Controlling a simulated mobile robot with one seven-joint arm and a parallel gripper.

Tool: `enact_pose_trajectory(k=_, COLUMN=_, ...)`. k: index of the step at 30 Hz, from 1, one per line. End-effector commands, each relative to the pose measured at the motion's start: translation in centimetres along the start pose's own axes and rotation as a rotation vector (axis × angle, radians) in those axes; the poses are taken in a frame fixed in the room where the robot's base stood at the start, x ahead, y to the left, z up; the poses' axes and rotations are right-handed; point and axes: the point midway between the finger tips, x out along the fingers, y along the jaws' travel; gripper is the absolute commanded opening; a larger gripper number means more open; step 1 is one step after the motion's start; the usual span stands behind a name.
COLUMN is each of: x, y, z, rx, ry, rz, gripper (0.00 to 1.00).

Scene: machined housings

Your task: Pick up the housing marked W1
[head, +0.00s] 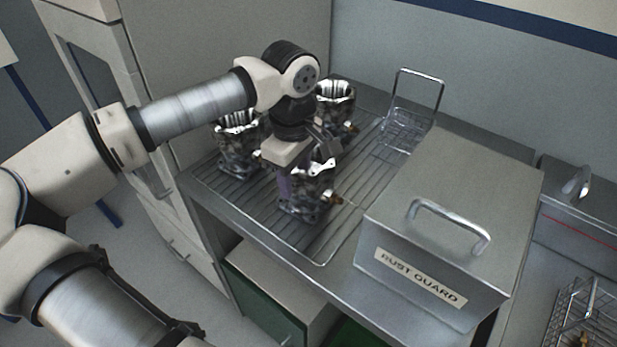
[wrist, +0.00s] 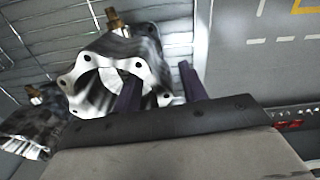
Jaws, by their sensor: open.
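Three machined metal housings stand on the ribbed draining surface: a front one (head: 310,200), a left one (head: 238,150) and a back one (head: 338,98). No W1 mark can be read on any of them. My gripper (head: 287,185) points down at the front housing, partly hiding it. In the wrist view my open gripper (wrist: 160,75) has two purple fingers on either side of the right part of that housing's flanged rim (wrist: 82,88). One finger overlaps the bore and the other is outside; contact cannot be told. Another housing (wrist: 25,130) shows at the lower left.
A large grey box labelled RUST GUARD (head: 450,210), with a handle on top, stands to the right. A wire basket (head: 405,130) stands behind it. Another wire basket (head: 585,318) is at the lower right. The ribbed surface (head: 325,245) is bare towards its front edge.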

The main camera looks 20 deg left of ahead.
Motion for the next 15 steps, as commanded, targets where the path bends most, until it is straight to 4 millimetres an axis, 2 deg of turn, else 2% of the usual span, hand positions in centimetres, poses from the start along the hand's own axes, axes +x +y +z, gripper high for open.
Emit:
enact_pose_trajectory(k=5, x=0.05, y=0.00, z=0.00, rx=0.000, ry=0.000, rz=0.000, gripper=0.42)
enact_pose_trajectory(k=15, x=0.00, y=0.01, z=0.00, rx=0.000, ry=0.000, rz=0.000, gripper=0.00)
